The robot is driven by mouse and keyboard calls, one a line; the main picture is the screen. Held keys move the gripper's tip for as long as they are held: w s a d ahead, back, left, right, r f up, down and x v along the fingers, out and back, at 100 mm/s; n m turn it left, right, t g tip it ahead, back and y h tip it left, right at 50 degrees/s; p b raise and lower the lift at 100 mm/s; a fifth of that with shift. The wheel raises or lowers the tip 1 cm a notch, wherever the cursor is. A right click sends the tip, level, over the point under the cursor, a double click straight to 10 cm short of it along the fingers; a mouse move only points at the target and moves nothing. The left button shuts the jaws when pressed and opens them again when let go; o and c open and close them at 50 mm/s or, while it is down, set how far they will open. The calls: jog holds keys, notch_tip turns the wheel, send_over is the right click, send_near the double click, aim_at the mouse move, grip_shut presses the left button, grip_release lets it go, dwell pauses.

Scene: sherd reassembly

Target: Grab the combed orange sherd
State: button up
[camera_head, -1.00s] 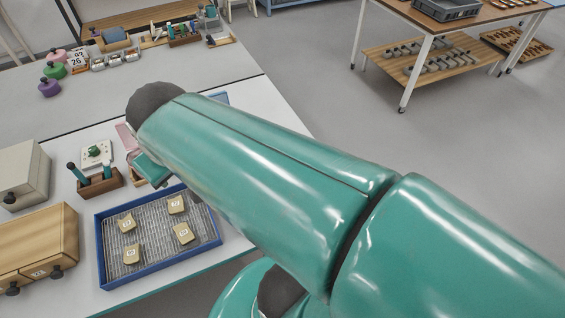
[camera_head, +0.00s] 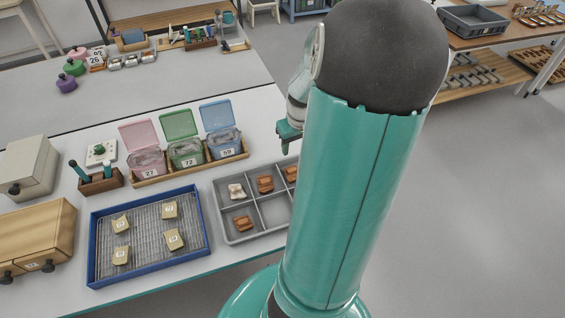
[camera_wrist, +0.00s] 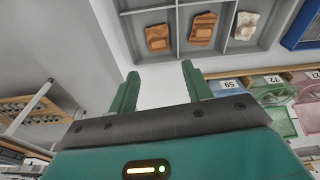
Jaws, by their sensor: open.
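Orange sherds lie in a grey divided tray (camera_head: 232,240). In the head view one orange sherd (camera_head: 265,184) is in the back middle compartment, another (camera_head: 291,173) is at back right, partly cut off by my arm, and another (camera_head: 242,223) is at front left. The wrist view shows two orange sherds, one on the left (camera_wrist: 157,37) and one in the middle (camera_wrist: 202,28). I cannot tell which is combed. A whitish sherd (camera_head: 236,191) shares the tray. My gripper (camera_wrist: 160,72) is open and empty, apart from the tray; in the head view it (camera_head: 287,136) is partly hidden by my arm.
Pink, green and blue lidded bins (camera_head: 186,153) stand in a wooden rack behind the tray. A blue-rimmed tray (camera_head: 94,250) with tan pieces is left of it. A pen holder (camera_head: 100,182) and drawer boxes stand farther left. Open floor lies right.

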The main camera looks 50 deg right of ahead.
aim_at(293, 171)
jog(key=f, duration=0.4)
jog(key=w+d+f, duration=0.1)
jog(key=f, duration=0.9)
jog(key=shift+w+d, duration=0.2)
jog(key=shift+w, duration=0.15)
jog(key=shift+c, duration=0.4)
jog(key=c, duration=0.6)
